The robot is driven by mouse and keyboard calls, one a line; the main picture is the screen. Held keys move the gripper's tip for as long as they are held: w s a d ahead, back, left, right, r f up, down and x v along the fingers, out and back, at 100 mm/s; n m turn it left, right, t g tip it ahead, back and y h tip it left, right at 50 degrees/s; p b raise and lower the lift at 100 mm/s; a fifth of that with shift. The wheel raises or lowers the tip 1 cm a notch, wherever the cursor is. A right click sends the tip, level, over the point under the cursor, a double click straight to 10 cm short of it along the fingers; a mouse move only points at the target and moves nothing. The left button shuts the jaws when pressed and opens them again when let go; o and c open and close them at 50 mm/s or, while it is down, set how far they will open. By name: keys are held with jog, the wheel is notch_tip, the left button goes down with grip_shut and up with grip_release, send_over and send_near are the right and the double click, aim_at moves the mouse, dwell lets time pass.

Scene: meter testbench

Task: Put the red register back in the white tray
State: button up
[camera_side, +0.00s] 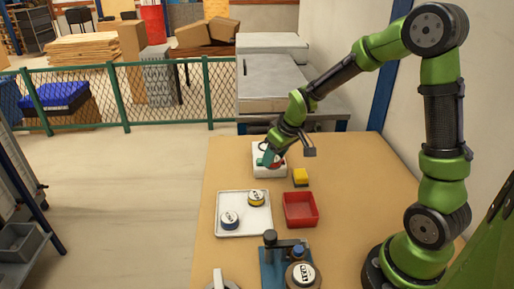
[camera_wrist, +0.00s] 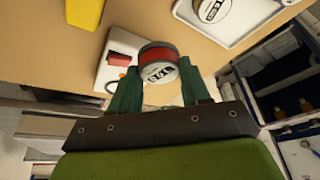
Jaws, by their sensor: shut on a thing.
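My gripper (camera_side: 270,160) is shut on the red register (camera_wrist: 157,54), a round piece with a red band and a white printed face. It shows between the green fingers in the wrist view (camera_wrist: 158,76). In the side view the fingers are at the white box at the back of the table and mostly hide the register. The white tray (camera_side: 234,202) lies nearer the camera and to the left, holding a blue-banded register (camera_side: 229,219) and a yellow-banded one (camera_side: 256,198). The tray's edge shows at upper right in the wrist view (camera_wrist: 262,36).
The white box (camera_side: 262,172) has a red switch (camera_wrist: 124,40) on it. A yellow block (camera_side: 300,177) and a red bin (camera_side: 300,210) stand right of the tray. A blue fixture (camera_side: 271,270) with a round meter (camera_side: 301,275) is at the front.

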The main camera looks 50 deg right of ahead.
jog(key=w+a+r+n+y, duration=0.1)
jog(key=w+a+n, duration=0.15)
jog(key=a, duration=0.45)
jog(key=w+a+r+n+y, duration=0.1)
jog(key=w+a+n+y, duration=0.1)
jog(key=a+n, duration=0.3)
send_near(227, 202)
jog(key=shift+g, duration=0.4)
jog(key=x, duration=0.5)
jog(key=shift+w+a, duration=0.25)
jog(key=shift+w, duration=0.2)
jog(key=shift+f, duration=0.15)
jog(key=o, duration=1.2)
jog(key=shift+o, duration=0.2)
